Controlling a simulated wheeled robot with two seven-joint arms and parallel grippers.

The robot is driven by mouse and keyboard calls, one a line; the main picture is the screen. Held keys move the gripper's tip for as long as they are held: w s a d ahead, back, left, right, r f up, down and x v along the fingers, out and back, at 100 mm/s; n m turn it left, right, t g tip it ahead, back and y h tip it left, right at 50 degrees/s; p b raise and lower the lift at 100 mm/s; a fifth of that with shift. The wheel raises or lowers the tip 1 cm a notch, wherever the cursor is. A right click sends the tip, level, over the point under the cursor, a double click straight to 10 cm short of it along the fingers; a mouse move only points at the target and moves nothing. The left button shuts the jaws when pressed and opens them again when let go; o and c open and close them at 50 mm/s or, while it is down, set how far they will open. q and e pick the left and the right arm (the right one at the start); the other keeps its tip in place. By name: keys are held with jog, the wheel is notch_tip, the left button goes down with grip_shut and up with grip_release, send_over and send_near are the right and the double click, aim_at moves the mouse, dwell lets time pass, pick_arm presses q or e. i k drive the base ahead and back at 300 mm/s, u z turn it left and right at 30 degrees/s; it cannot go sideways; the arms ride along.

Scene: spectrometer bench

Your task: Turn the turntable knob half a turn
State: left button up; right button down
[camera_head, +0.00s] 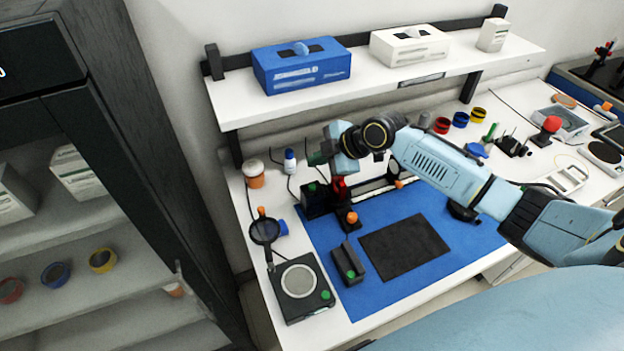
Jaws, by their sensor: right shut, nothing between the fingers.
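The spectrometer (320,204), a low black instrument with a rail, stands at the back left of the blue mat. A red part (340,185) rises from it, an orange knob (351,217) faces the front, and a small green knob (311,187) sits on its left block. I cannot tell for sure which of these is the turntable knob. My right arm reaches in from the right, and my right gripper (340,171) points down just above the red part. It is shut and empty. Its fingertips are small here, and contact is unclear. My left gripper is out of view.
A black pad (404,249) lies on the blue mat (375,296). A dark block with a green button (348,264), a scale (299,282) and a magnifier (265,231) stand at the left. A shelf (390,84) with boxes overhangs the back.

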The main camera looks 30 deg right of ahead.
aim_at(352, 217)
jog(key=z, duration=1.4)
